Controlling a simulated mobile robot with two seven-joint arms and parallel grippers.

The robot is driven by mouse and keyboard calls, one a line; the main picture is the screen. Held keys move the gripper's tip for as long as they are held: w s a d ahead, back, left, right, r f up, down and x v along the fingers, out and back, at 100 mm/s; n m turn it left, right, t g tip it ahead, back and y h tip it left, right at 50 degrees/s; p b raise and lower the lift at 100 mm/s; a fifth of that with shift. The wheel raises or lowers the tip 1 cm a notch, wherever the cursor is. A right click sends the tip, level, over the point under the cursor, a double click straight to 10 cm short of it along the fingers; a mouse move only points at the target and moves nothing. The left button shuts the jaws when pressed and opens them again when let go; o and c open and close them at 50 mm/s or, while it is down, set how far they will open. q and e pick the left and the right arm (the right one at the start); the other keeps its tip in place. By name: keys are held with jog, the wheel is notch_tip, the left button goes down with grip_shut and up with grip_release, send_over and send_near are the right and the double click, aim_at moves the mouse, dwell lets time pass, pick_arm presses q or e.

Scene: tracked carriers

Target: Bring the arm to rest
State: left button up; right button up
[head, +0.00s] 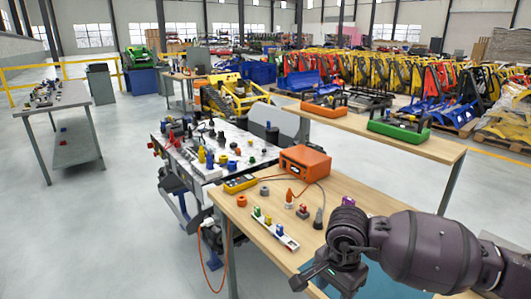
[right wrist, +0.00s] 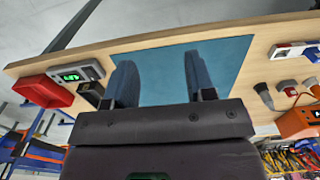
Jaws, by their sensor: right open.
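My right arm comes in from the right in the head view, over the front of the wooden table (head: 345,185). Its gripper (head: 318,276) points down and to the left above the table's front part. In the right wrist view the two fingers of the gripper (right wrist: 160,82) stand apart with nothing between them. Beyond them lies a flat blue mat (right wrist: 228,60), which also shows under the arm in the head view (head: 385,284). My left gripper is not in view.
An orange box (head: 305,161), a white strip with coloured parts (head: 275,231) and several small items stand left of the arm.

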jog(key=s+a+m+g+y, duration=0.4)
jog(key=s+a+m+y, duration=0.6)
jog(key=a+y, duration=0.4)
jog(key=w+d+r+m+t+y, duration=0.1)
jog(key=w+d+m+t+y, duration=0.15)
jog(key=m+t, duration=0.65)
jog(key=w+d+r+m+t+y, duration=0.1)
jog(key=d+m+t+y, duration=0.15)
jog(key=m+t, duration=0.6)
jog(key=d+f+m+t+h, duration=0.25)
jog(key=d+m+h, duration=0.25)
jog(key=m, duration=0.4)
jog(key=d+f+m+t+h, duration=0.1)
jog(key=d+f+m+h, duration=0.35)
jog(key=m, duration=0.45)
jog(key=s+d+f+m+g+h, duration=0.5)
jog(key=s+d+f+m+h, duration=0.4)
jog(key=s+d+f+m, duration=0.3)
notch_tip(320, 180, down, 3)
jog(key=m, duration=0.3)
jog(key=shift+s+d+f+g+h, duration=0.15)
jog(key=shift+s+d+g+h, duration=0.1)
jog(key=shift+d+g+h, duration=0.15)
